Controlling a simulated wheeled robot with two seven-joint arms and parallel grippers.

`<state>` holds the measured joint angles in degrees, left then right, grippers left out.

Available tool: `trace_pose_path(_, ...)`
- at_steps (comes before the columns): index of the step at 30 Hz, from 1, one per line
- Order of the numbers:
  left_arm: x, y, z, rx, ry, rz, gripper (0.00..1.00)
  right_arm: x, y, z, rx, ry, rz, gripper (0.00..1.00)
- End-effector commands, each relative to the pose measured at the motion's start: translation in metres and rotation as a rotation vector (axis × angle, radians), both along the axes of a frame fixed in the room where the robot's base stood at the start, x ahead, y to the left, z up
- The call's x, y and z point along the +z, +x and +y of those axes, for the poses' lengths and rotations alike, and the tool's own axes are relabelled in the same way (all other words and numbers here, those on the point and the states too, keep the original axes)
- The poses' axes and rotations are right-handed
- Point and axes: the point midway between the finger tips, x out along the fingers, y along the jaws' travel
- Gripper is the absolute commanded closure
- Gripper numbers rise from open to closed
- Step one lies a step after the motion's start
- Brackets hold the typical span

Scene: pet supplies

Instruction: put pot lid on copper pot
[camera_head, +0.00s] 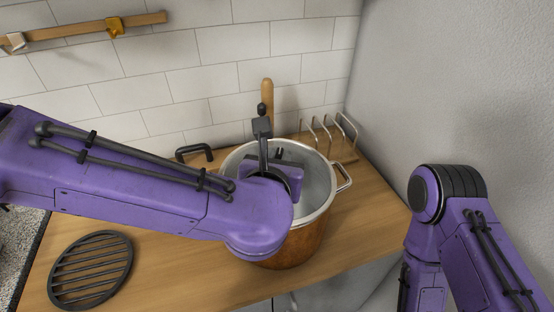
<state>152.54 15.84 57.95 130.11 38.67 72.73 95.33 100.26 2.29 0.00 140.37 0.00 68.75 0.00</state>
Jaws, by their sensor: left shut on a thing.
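The copper pot (300,246) stands on the wooden counter, with a pale metal rim and a loop handle at its right. My left arm reaches across its front and hides much of it. A greyish round surface, seemingly the pot lid (319,182), shows within the rim; I cannot tell whether it rests on the pot or is held just above. My left gripper (263,128) is over the pot's back left part, shut on what seems to be the lid; the grip itself is hard to make out. My right arm is at the lower right, its gripper out of view.
A wire rack (331,133) stands behind the pot at the right, near the wall corner. A black handle (195,152) is left of the pot. A round black trivet (91,270) lies at the front left. Counter right of the pot is clear.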

Motion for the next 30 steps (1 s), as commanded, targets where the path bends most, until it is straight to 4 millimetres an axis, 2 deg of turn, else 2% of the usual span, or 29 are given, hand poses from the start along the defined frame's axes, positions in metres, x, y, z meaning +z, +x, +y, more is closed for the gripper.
trace_pose_path(30, -0.0041, 0.0000, -0.0007, -0.003, 0.002, 0.000, 1.00, -0.0077, 0.0000, 0.0000, 0.000, 0.000, 0.000, 0.51)
